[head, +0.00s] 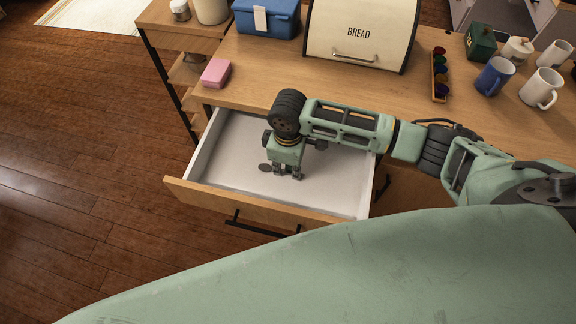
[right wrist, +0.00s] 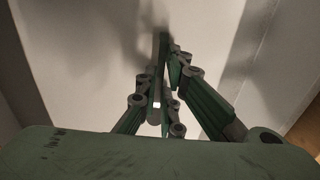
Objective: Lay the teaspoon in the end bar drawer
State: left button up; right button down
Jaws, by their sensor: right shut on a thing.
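The end bar drawer (head: 325,196) is pulled open below the counter; its white inside looks bare apart from what my gripper holds. My right gripper (head: 286,176) is over the drawer, pointing down between its walls. It is shut on the teaspoon, whose dark round bowl (head: 264,168) shows to the left of the fingers. In the right wrist view the teaspoon (right wrist: 156,75) is a thin dark bar between the fingers (right wrist: 160,95), with the pale drawer behind it. I cannot tell whether the teaspoon touches the drawer floor. My left gripper is not in view.
The counter (head: 270,75) above the drawer holds a pink sponge (head: 215,73), a blue box (head: 266,18), a bread box (head: 360,32), a rack of coloured pods (head: 439,75) and several mugs (head: 494,77). Wooden floor (head: 80,190) lies open to the left.

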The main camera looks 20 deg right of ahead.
aim_at(288, 171)
jog(key=shift+f, duration=0.15)
jog(key=c, duration=1.9)
grip_release()
notch_tip(288, 171, up, 12)
jog(key=shift+w+r+b, duration=0.1)
jog(key=shift+r+b, duration=0.1)
jog(key=shift+b, duration=0.35)
